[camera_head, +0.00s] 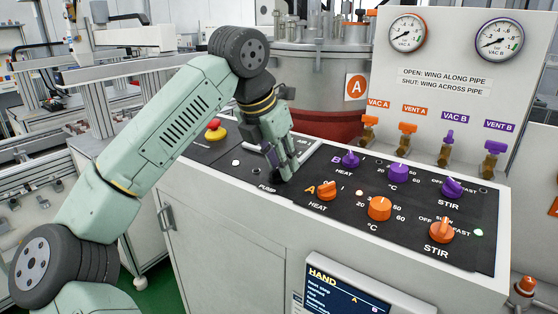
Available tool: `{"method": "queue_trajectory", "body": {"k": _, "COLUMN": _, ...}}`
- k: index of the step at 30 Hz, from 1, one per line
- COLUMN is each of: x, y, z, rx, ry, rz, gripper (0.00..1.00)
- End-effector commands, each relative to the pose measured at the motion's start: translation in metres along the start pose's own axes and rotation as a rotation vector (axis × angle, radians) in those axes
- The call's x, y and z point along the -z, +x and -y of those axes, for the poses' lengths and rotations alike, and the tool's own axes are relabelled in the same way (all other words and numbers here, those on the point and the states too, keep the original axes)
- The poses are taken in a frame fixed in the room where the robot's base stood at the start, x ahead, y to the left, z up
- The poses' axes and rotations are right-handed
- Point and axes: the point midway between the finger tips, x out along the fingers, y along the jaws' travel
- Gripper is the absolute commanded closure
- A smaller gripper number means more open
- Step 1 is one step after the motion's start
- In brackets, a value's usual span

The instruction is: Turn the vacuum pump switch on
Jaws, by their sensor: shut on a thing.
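My gripper (285,172) is lowered to the black control panel (340,218), just behind and right of the white PUMP label (266,188). Its fingers point down and are shut on the vacuum pump switch. The switch is almost wholly hidden by the fingers, so I cannot tell which way it is turned. A pale round lamp (236,163) sits on the panel left of the gripper.
Orange heat knob (327,191) and purple heat knob (350,159) stand close to the right of my gripper. Further right are temperature and stir knobs. A red emergency button (214,133) is to the left. A steel vessel (318,58) and vacuum gauges (407,33) stand behind.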

Motion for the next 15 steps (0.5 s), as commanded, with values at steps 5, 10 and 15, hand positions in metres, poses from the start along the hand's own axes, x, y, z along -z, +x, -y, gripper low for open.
{"method": "queue_trajectory", "body": {"k": 5, "x": 0.0009, "y": -0.0012, "z": -0.0014, "rx": 0.032, "ry": 0.14, "rz": -0.003, "gripper": 1.0}}
{"method": "queue_trajectory", "body": {"k": 10, "x": 0.0009, "y": -0.0014, "z": -0.0003, "rx": 0.06, "ry": 0.255, "rz": -0.002, "gripper": 1.0}}
{"method": "queue_trajectory", "body": {"k": 15, "x": 0.0012, "y": -0.0013, "z": 0.0007, "rx": 0.08, "ry": 0.337, "rz": -0.002, "gripper": 1.0}}
